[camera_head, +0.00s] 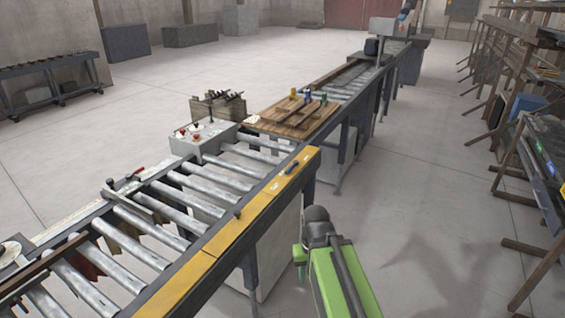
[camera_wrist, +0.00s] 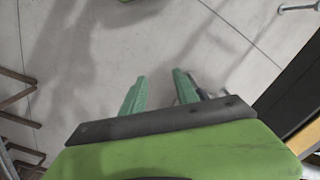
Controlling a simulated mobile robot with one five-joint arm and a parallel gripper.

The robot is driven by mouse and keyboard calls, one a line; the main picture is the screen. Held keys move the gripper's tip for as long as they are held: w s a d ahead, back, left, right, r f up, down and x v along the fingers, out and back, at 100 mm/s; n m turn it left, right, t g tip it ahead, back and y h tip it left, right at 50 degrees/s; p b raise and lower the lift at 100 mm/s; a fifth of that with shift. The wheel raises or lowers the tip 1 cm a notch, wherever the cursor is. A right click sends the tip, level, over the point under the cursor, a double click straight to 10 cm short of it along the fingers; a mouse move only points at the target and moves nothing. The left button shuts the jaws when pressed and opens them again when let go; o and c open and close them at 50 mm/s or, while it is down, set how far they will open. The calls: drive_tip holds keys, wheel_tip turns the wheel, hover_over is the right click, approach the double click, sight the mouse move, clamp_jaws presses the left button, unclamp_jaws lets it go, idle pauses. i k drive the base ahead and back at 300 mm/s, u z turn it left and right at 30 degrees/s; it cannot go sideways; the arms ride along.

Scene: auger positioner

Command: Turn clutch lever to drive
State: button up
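No part is labelled as the clutch lever, and I cannot tell which one it is. Levers in the head view are a wooden board (camera_head: 290,117) with upright knobbed levers, yellow (camera_head: 293,94) and blue (camera_head: 308,95) among them, a small dark lever (camera_head: 291,168) on the yellow rail, and a dark knob (camera_head: 237,214) nearer on that rail. My gripper (camera_wrist: 159,80) has its two green fingers apart in the wrist view, with only bare floor between them. My arm is right of the conveyor, clear of these levers.
The roller conveyor (camera_head: 205,187) with its yellow side rail (camera_head: 235,232) runs from near left to far right. A grey box (camera_head: 203,141) with red knobs stands on it. A rack (camera_head: 540,160) lines the right side. The floor (camera_head: 425,200) between is open.

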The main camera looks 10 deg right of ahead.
sight(295, 162)
drive_tip(key=u, duration=2.8)
drive_tip(key=k, duration=0.2)
drive_tip(key=u, duration=1.15)
drive_tip(key=k, duration=1.85)
drive_tip(key=z, duration=1.6)
drive_tip(key=i, duration=1)
drive_tip(key=z, duration=0.05)
